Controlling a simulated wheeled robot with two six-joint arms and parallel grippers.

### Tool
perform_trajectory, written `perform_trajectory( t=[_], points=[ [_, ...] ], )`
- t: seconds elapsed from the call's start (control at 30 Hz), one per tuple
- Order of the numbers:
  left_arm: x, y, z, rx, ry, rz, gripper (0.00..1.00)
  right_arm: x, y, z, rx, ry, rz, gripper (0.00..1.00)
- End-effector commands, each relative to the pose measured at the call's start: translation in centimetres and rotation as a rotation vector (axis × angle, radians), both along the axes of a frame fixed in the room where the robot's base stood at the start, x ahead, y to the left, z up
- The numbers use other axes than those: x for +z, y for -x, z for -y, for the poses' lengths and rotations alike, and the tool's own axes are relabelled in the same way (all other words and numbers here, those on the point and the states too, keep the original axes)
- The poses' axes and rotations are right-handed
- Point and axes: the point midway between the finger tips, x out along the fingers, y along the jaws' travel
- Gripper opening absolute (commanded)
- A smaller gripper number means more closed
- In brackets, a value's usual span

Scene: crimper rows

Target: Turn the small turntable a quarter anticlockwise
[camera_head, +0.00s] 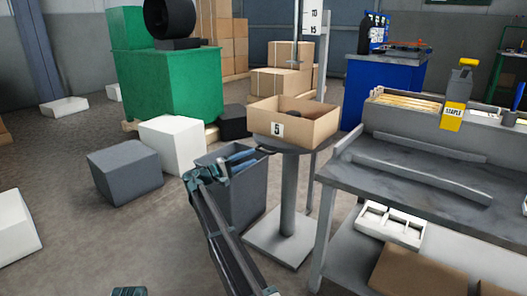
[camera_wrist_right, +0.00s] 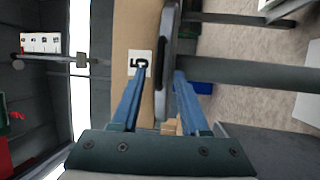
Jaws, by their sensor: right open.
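The small turntable (camera_head: 297,150) is a dark round plate on a grey pedestal. An open cardboard box (camera_head: 313,129) with a "5" label and a dark item inside stands on it. My right gripper (camera_head: 264,152) is at the plate's left edge, just below the box. In the right wrist view, its open blue fingers (camera_wrist_right: 159,73) lie on either side of the turntable's rim (camera_wrist_right: 168,50), with a gap showing; contact is unclear. The box (camera_wrist_right: 133,30) is beside one finger. A dark piece (camera_head: 128,291) at the bottom edge seems part of my left arm; its jaws do not show.
A grey workbench (camera_head: 420,145) with bins and a yellow-labelled tool stands close on the right. A grey bin (camera_head: 240,190) stands below my right gripper. White and grey blocks and a green crate (camera_head: 170,90) are to the left.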

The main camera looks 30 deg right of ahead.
Motion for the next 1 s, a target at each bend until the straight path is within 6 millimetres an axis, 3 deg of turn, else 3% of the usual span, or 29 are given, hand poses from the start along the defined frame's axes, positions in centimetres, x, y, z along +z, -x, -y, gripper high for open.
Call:
perform_trajectory(
  t=[0.1, 0.33, 0.8, 0.83, 1.0],
  points=[
    [0.5, 0.0, 0.0, 0.0, 0.0, 0.0, 0.5, 0.5, 0.0, 2.4, -0.002, 0.0, 0.0, 0.45],
    [1.0, 0.0, 0.0, 0.0, 0.0, -0.001, 0.5, 1.0, 0.0, 5.4, -0.002, 0.0, 0.0, 0.45],
    [1.0, 0.0, 0.0, 0.0, 0.0, -0.001, 0.5, 1.0, 0.0, 6.5, 0.0, 0.0, 0.001, 0.45],
    [1.0, 0.0, 0.0, 0.0, 0.0, -0.001, 0.5, 1.0, 0.0, 6.5, 0.0, 0.0, 0.001, 0.43],
    [1.0, 0.0, 0.0, 0.0, 0.0, -0.001, 0.5, 1.0, 0.0, 6.5, 0.0, 0.0, 0.001, 0.12]
  ],
)
